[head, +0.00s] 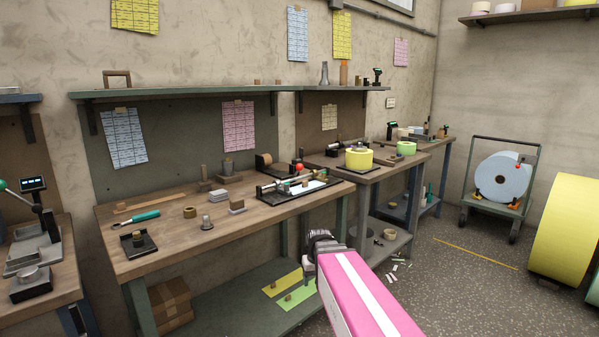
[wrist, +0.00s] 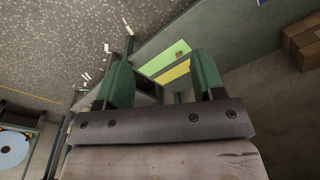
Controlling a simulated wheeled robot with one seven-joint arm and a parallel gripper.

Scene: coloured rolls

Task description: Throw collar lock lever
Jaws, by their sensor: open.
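No part is plainly marked as the collar lock lever. A red knob (head: 517,166) shows on the stand that holds a pale blue roll (head: 503,179), at the right of the head view. Another red knob (head: 299,167) tops a device on the workbench. I cannot tell which, if either, is the lever. My gripper (head: 321,240) is in front of the workbench, well away from the stand. In the wrist view, its green fingers (wrist: 163,78) are apart with nothing between them. The blue roll (wrist: 12,150) is at lower left there; its knob is not discernible.
The long workbench (head: 150,250) runs along the wall with tools on top. Green and yellow sheets lie on its lower shelf (head: 235,305). A large yellow roll (head: 565,232) stands at far right.

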